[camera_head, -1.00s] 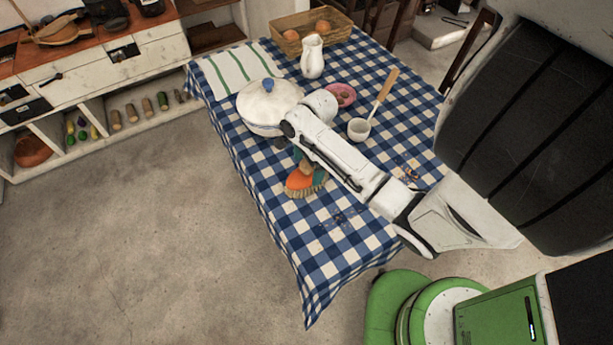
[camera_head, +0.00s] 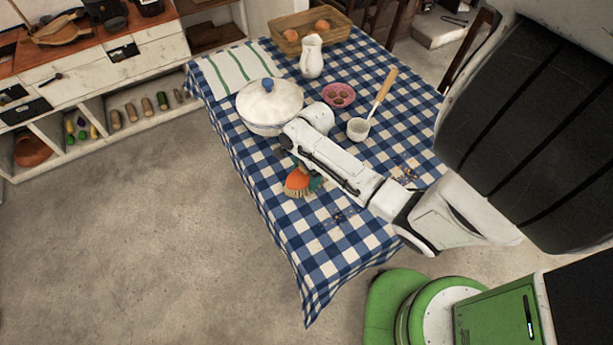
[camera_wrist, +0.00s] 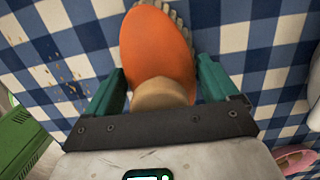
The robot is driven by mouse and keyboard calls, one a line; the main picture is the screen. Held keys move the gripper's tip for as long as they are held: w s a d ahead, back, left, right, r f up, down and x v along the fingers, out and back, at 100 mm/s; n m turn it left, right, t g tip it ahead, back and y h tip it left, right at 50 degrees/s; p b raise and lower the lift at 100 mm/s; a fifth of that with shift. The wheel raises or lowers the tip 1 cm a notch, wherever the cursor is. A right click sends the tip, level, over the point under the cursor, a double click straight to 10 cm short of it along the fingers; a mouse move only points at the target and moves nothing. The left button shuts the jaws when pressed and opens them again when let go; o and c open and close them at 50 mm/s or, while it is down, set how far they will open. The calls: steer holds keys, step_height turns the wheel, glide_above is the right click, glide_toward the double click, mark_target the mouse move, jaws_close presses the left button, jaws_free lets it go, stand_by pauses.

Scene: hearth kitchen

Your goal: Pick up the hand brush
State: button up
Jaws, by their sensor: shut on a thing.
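The hand brush has an orange body and pale bristles. In the head view the brush (camera_head: 296,181) is at the table's left front edge, partly hidden by my arm. In the wrist view the brush (camera_wrist: 158,48) lies between the two green fingers of my gripper (camera_wrist: 160,72), its tan handle part close against both. My gripper is shut on it. In the head view only a teal bit of my gripper (camera_head: 317,183) shows beside the brush. I cannot tell whether the bristles touch the cloth.
A white lidded pot (camera_head: 268,103) stands just behind my arm. A pink bowl (camera_head: 338,95), a ladle (camera_head: 359,129), a white jug (camera_head: 312,56) and a basket (camera_head: 291,39) are farther back. Crumbs lie on the checked cloth (camera_head: 330,245). The table's front corner is otherwise clear.

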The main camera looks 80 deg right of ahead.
steer(key=shift+r, duration=0.15)
steer(key=shift+c, duration=0.2)
steer(key=shift+r, duration=0.6)
steer(key=s+r, duration=0.1)
steer(key=r, duration=0.1)
steer(key=s+r, duration=0.3)
steer(key=r, duration=0.2)
steer(key=shift+s+d+r, duration=0.1)
steer(key=shift+s+d, duration=0.2)
steer(key=shift+s, duration=0.05)
steer(key=s+r, duration=0.4)
steer(key=s, duration=0.5)
steer(key=shift+s+d+r, duration=0.15)
steer(key=shift+d+r, duration=0.05)
steer(key=shift+d, duration=0.15)
